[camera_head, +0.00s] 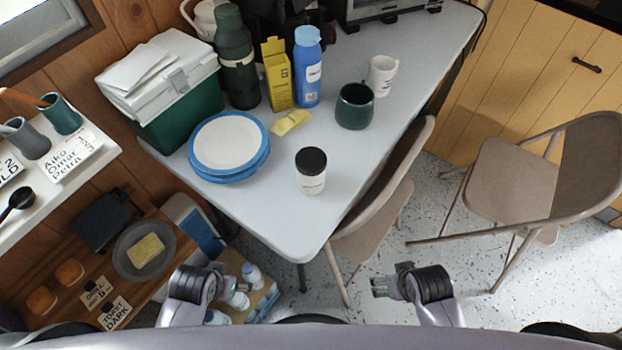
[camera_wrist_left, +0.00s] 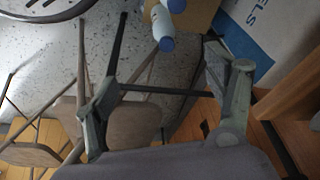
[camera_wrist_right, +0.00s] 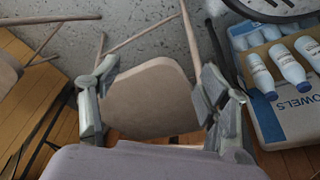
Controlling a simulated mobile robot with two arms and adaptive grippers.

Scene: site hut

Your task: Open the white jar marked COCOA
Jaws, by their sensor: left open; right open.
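A white jar with a black lid (camera_head: 311,180) stands upright on the grey table, near its front corner. The lid sits on top of the jar, and its label is too small to read for certain. My left gripper (camera_head: 236,288) is low in front of the table, left of the jar, open and empty; its spread fingers show in the left wrist view (camera_wrist_left: 160,66). My right gripper (camera_head: 378,287) is in front of the table, right of the jar, open and empty; its fingers show in the right wrist view (camera_wrist_right: 160,72). Neither gripper touches the jar.
Blue-rimmed plates (camera_head: 230,146) are stacked left of the jar. A dark green mug (camera_head: 354,106), a blue bottle (camera_head: 308,68), a yellow box (camera_head: 277,75) and a green cooler (camera_head: 180,115) stand behind. A folding chair (camera_head: 375,215) is at the table's right edge. The tabletop around the jar is clear.

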